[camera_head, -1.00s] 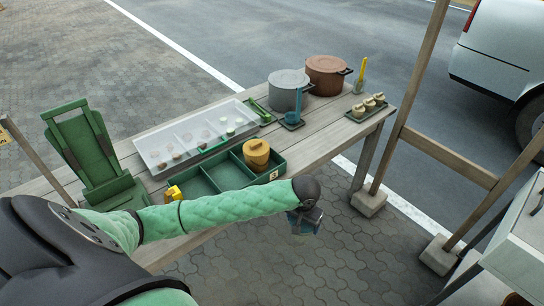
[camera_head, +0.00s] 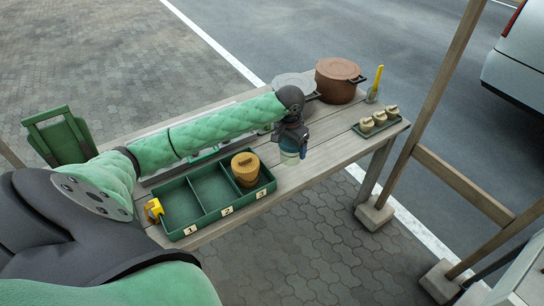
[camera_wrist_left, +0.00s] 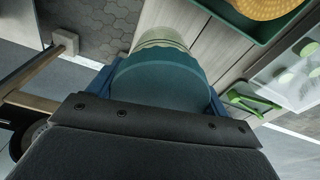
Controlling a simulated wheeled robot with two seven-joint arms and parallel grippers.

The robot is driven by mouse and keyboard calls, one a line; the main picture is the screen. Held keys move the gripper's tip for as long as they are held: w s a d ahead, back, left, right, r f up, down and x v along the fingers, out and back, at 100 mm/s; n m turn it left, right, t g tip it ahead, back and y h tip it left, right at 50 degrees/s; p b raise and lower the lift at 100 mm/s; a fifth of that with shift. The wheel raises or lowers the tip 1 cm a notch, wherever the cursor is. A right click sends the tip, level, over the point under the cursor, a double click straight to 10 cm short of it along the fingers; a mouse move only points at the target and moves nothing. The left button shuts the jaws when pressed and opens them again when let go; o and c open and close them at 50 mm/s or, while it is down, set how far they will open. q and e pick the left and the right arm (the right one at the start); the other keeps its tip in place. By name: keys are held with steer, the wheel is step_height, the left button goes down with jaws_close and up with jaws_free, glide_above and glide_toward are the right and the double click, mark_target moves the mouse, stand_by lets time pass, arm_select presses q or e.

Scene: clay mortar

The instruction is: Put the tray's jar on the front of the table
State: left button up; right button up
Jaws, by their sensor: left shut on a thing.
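My left gripper (camera_head: 291,138) is shut on a jar (camera_head: 290,157) with a teal upper part and a pale lower part. The jar hangs below the gripper over the plank table (camera_head: 320,160), right of the compartment tray; whether it touches the planks I cannot tell. In the left wrist view the jar (camera_wrist_left: 160,82) fills the space between the blue fingers, its pale end pointing away. A small tray (camera_head: 382,126) at the table's right end holds three small beige-topped jars (camera_head: 379,117). My right gripper is not in view.
A brown pot (camera_head: 338,82) and a grey pot (camera_head: 296,83) stand behind.

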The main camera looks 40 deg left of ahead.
arm_select(q)
steer(key=w+a+f+p, duration=0.1)
steer(key=a+f, duration=0.2)
steer(key=w+a+f+p, duration=0.1)
steer(key=a+f+p, duration=0.1)
steer(key=a+f, duration=0.1)
steer(key=w+a+f+p, duration=0.2)
steer(key=a+f, duration=0.1)
steer(key=shift+a, duration=0.2)
steer(key=shift+f+p, duration=0.3)
steer(key=shift+f, duration=0.3)
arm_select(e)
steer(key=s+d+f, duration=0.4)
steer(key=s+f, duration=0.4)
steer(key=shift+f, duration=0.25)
arm_select(q)
steer(key=shift+f, duration=0.1)
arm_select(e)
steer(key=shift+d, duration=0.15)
arm_select(q)
steer(key=o, duration=1)
steer(key=shift+c, duration=0.2)
